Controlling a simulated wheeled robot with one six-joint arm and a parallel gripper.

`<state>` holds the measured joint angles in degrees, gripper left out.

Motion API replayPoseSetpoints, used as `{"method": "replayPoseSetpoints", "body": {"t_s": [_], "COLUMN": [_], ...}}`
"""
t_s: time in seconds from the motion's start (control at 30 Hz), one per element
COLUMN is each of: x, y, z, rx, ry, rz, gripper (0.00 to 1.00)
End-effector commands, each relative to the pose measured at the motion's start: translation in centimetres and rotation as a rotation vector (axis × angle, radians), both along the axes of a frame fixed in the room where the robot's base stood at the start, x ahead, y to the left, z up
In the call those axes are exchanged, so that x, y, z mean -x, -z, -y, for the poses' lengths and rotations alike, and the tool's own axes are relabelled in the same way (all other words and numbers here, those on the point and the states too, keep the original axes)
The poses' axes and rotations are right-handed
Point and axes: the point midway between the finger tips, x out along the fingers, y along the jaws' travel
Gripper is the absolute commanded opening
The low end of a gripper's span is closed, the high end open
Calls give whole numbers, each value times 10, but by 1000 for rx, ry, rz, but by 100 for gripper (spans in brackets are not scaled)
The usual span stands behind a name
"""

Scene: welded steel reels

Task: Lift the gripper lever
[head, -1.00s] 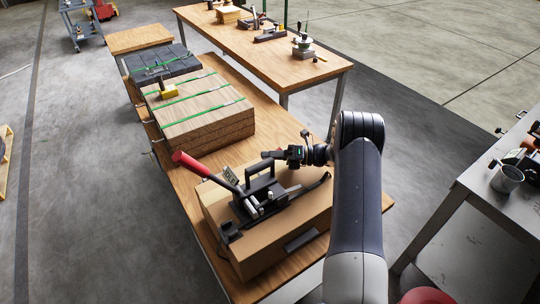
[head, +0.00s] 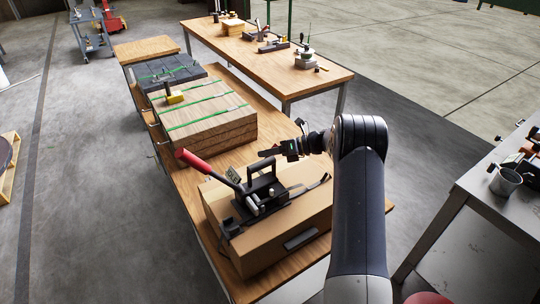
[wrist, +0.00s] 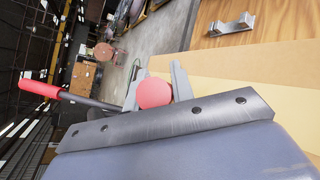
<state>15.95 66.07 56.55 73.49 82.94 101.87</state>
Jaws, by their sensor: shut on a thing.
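The black strapping tool (head: 262,190) stands on a cardboard box. Its long lever with a red grip (head: 194,165) slants up to the left; that lever also shows in the wrist view (wrist: 40,89). My gripper (head: 268,153) is just behind the tool's black upright handle in the head view. In the wrist view, my two grey fingers are shut on a red round end (wrist: 154,93), seen end-on. It seems to belong to the gripper lever; the rest of that part is hidden behind my wrist.
The cardboard box (head: 285,247) sits on a wooden bench, with a strapped stack of boards (head: 207,125) behind it. A second bench (head: 268,60) with tools stands at the back. A metal table (head: 490,185) with a cup is at the right.

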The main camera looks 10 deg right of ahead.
Motion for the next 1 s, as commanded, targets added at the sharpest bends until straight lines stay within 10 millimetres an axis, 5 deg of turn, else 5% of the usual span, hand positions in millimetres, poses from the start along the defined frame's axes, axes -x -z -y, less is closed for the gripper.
{"method": "replayPoseSetpoints", "body": {"t_s": [0.37, 0.4, 0.63, 1.0], "x": [0, 0, 0, 2], "y": [-3, -3, -2, -4], "z": [-1, -1, -1, 9], "rx": [21, 21, 21, 22], "ry": [1, 1, 0, 2], "rz": [14, 14, 12, 13], "gripper": [0, 25, 44, 45]}}
